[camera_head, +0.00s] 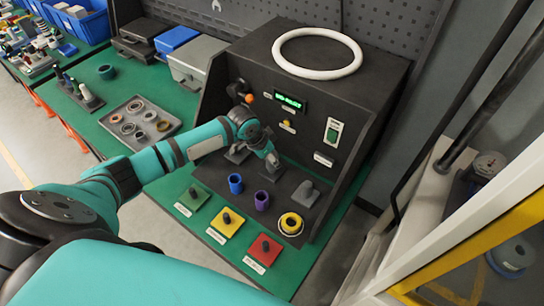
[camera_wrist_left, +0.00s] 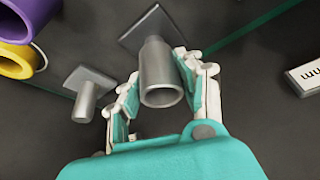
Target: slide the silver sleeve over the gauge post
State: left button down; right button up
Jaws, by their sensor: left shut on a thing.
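The silver sleeve (camera_wrist_left: 163,78) is between the fingers of my left gripper (camera_wrist_left: 160,92) in the wrist view, and the gripper is shut on it. A narrower grey post (camera_wrist_left: 153,41) shows at the sleeve's far end, standing on a square dark base (camera_wrist_left: 146,24). The two look roughly in line; I cannot tell whether the post is inside the sleeve. Another grey post (camera_wrist_left: 87,100) on a square base stands to the left. In the head view my left gripper (camera_head: 272,162) is over the black panel's floor and hides the sleeve. My right gripper is not in view.
Green, yellow and red plates with pegs lie in front. The black test housing (camera_head: 310,120) rises behind. A tray of rings (camera_head: 140,122) is left.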

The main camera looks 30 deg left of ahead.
pick_arm(q)
jog(key=shift+f, duration=0.3)
jog(key=shift+f, duration=0.6)
dwell(0.4)
jog(key=shift+f, duration=0.2)
dwell(0.4)
dwell(0.8)
jog(key=c, duration=0.7)
grip_release()
jog(key=shift+f, duration=0.1)
jog(key=shift+c, duration=0.2)
notch_tip(320, 180, up, 9)
jog(key=p, duration=0.9)
